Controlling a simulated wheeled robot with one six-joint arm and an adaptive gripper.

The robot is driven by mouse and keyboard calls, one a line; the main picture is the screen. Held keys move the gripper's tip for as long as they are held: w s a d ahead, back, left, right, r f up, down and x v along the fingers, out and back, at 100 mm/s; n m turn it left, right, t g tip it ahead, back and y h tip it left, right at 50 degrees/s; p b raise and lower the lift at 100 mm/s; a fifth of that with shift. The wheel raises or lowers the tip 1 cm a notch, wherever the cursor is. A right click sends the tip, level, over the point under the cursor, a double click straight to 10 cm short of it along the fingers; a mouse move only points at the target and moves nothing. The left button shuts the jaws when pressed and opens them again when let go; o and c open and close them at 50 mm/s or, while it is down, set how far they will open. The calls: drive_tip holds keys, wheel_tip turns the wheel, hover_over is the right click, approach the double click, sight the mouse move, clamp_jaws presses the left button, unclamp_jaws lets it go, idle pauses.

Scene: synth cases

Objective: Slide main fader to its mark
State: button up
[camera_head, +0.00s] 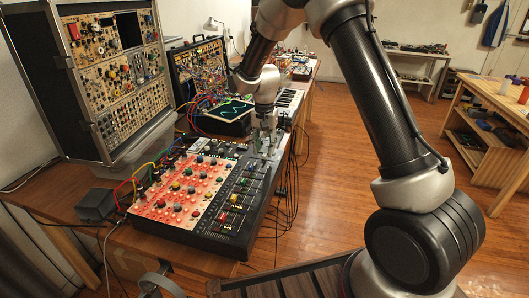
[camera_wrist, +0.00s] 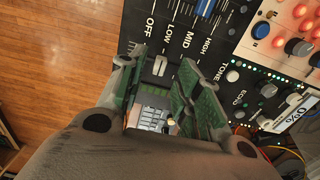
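The mixer (camera_head: 245,213) is a black and red console on the wooden bench, with a black fader strip along its right side. My gripper (camera_head: 265,142) is at the far end of this strip, pointing down. In the wrist view, my gripper (camera_wrist: 161,60) has its two green-padded fingers apart. A pale fader cap (camera_wrist: 160,66) shows between them, near the label OFF; no contact with a finger is visible. Labels LOW, MID and HIGH lie beside it. I cannot make out a target mark, or tell for sure that this cap is the main fader.
Knobs (camera_wrist: 261,30) and a TONE/ECHO section sit right of the fingers in the wrist view. A tall synth case (camera_head: 115,75) stands at left. Dark cables hang off the bench's right edge; open floor lies beyond.

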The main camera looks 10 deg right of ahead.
sight(265, 154)
wheel_tip(265, 154, up, 10)
drive_tip(key=shift+f, duration=0.25)
drive_tip(key=s+d+r+n+t, duration=0.1)
drive_tip(key=s+d+r, duration=0.3)
drive_tip(key=s, duration=0.7)
drive_tip(key=s+d+r+n+t, duration=0.2)
drive_tip(key=s+d+r, duration=0.3)
drive_tip(key=s, duration=0.7)
drive_tip(key=s+d+r+n+t, duration=0.1)
drive_tip(key=s+d+r+n, duration=0.2)
drive_tip(key=s+d+r, duration=0.2)
drive_tip(key=s+d, duration=0.3)
drive_tip(key=s, duration=0.4)
drive_tip(key=shift+r, duration=0.15)
